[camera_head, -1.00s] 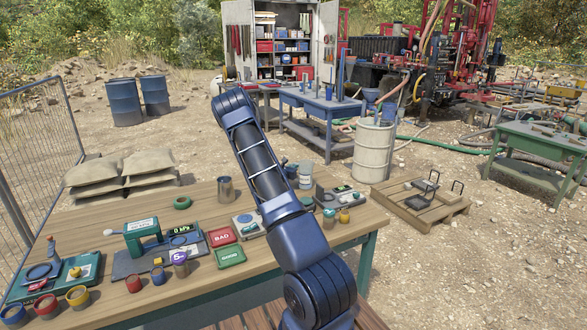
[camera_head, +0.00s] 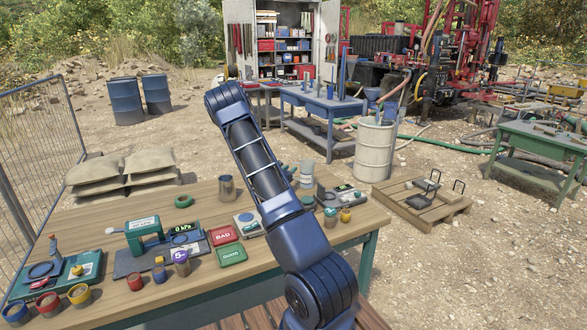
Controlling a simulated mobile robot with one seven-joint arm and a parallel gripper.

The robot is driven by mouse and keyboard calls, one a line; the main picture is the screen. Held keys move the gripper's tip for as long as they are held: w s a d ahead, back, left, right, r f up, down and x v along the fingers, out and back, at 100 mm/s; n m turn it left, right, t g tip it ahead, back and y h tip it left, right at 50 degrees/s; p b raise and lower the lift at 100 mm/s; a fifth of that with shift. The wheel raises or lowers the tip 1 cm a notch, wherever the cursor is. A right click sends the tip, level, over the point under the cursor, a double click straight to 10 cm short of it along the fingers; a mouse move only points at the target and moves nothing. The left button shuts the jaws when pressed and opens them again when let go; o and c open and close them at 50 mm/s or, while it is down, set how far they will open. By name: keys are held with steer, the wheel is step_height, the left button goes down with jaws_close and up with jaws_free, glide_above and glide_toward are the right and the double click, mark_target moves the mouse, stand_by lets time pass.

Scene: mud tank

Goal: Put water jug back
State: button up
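A grey metal jug (camera_head: 226,188) stands upright on the wooden workbench (camera_head: 110,205), behind the red and green trays. It may be the water jug; its contents cannot be seen. A clear beaker-like vessel (camera_head: 307,174) stands right of my arm. My blue arm rises from the lower right across the bench, with its bend at the upper left. My gripper is not identifiable; it may be hidden behind the arm. A small bluish shape shows just right of the arm, too small and covered to name.
A red BAD tray (camera_head: 223,234), a green GOOD tray (camera_head: 231,254), a teal balance-like instrument (camera_head: 143,232) and several small colored cups crowd the bench front. The bench's back left is clear. A pale drum (camera_head: 375,150) stands beyond.

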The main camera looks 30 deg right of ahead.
steer(key=v, duration=0.6)
steer(key=s+a+r+m+g+y, duration=0.15)
steer(key=s+r+m+g, duration=0.35)
steer(key=s+r+m, duration=0.55)
steer(key=s+a+r+m+g+y, duration=0.1)
steer(key=s+r+m+g+y, duration=0.1)
steer(key=s+r+m+g, duration=0.8)
steer(key=s+a+r+m+t+y, duration=0.2)
steer(key=s+a+r+t+y, duration=0.1)
steer(key=s+a, duration=0.7)
steer(key=s+a+r+m+t+y, duration=0.2)
steer(key=s+a+r+t+y, duration=0.2)
steer(key=s+a, duration=0.7)
steer(key=s+t+y, duration=0.2)
steer(key=s+y, duration=0.2)
steer(key=s, duration=0.2)
steer(key=shift+t, duration=0.3)
